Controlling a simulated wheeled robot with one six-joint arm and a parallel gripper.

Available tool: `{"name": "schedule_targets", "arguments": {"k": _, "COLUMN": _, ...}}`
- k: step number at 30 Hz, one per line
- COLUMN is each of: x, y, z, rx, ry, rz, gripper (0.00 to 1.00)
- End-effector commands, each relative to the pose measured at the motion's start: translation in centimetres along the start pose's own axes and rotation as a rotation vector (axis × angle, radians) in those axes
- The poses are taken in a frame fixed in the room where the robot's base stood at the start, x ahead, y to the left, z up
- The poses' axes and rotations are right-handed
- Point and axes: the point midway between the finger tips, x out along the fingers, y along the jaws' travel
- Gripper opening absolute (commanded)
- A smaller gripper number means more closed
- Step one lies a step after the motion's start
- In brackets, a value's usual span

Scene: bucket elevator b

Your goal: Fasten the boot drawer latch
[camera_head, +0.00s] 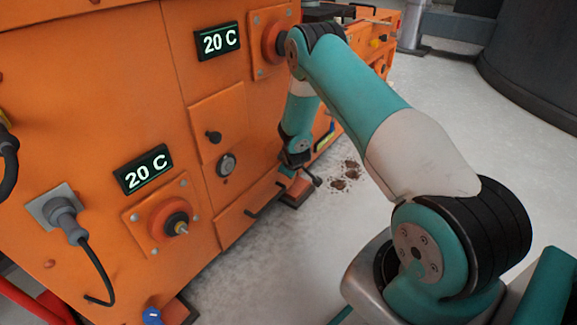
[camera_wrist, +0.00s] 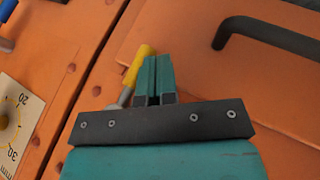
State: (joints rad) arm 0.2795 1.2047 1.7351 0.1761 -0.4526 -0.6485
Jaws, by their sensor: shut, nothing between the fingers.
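In the wrist view, my gripper (camera_wrist: 152,62) has its two teal fingers together with nothing between them. A yellow-handled lever (camera_wrist: 141,62) with a metal shaft, likely the latch, is just left of the fingers and partly hidden by my gripper. I cannot tell whether they touch. An orange drawer front (camera_wrist: 190,20) with a black bar handle (camera_wrist: 265,40) lies beyond and to the right of the fingers.
A dial plate (camera_wrist: 18,115) and a blue-handled part (camera_wrist: 7,10) lie at the left of the wrist view. In the head view, a round knob (camera_head: 227,165) and a plugged cable (camera_head: 68,225) stick out of the orange machine. Brown spill (camera_head: 345,175) marks otherwise open floor at right.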

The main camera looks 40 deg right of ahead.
Motion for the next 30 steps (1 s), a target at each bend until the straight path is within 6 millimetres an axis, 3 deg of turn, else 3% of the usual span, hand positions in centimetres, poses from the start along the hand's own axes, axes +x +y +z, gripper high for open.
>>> {"name": "schedule_targets", "arguments": {"k": 5, "x": -0.4, "y": -0.5, "z": -0.1, "rx": -0.001, "ry": -0.001, "rz": -0.002, "gripper": 0.00}}
{"name": "schedule_targets", "arguments": {"k": 11, "x": -2.1, "y": -2.5, "z": 0.1, "rx": 0.006, "ry": -0.009, "rz": 0.001, "gripper": 0.00}}
{"name": "schedule_targets", "arguments": {"k": 15, "x": -6.0, "y": -2.4, "z": -0.1, "rx": 0.009, "ry": -0.008, "rz": 0.004, "gripper": 0.00}}
{"name": "schedule_targets", "arguments": {"k": 21, "x": -9.9, "y": -3.1, "z": -0.3, "rx": 0.005, "ry": -0.004, "rz": 0.002, "gripper": 0.00}}
{"name": "schedule_targets", "arguments": {"k": 30, "x": -11.8, "y": -3.4, "z": -0.1, "rx": 0.008, "ry": -0.004, "rz": 0.004, "gripper": 0.00}}
